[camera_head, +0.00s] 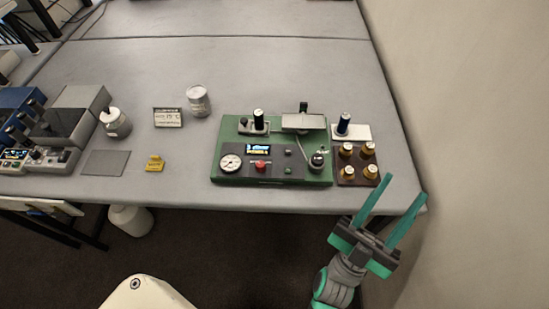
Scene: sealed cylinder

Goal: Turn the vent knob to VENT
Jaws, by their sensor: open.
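A green device (225,172) sits near the front edge of the grey table. Its dark front panel carries a round gauge (231,162), a small lit display (260,148), a red knob or button (261,165) and a black knob (318,159) at the right. The black knob looks like the vent knob, but its label and pointer are too small to read. My gripper (405,187) is open and empty, with two long teal fingers. It is right of and nearer than the device, by the table's front right corner, apart from the knob.
A brown block with several gold-capped vials (368,171) stands between the device and my gripper. A dark cylinder (344,122) stands on a white plate behind it. A silver can (198,101), a small sign (167,117) and a yellow item (155,163) are left. A wall rises at right.

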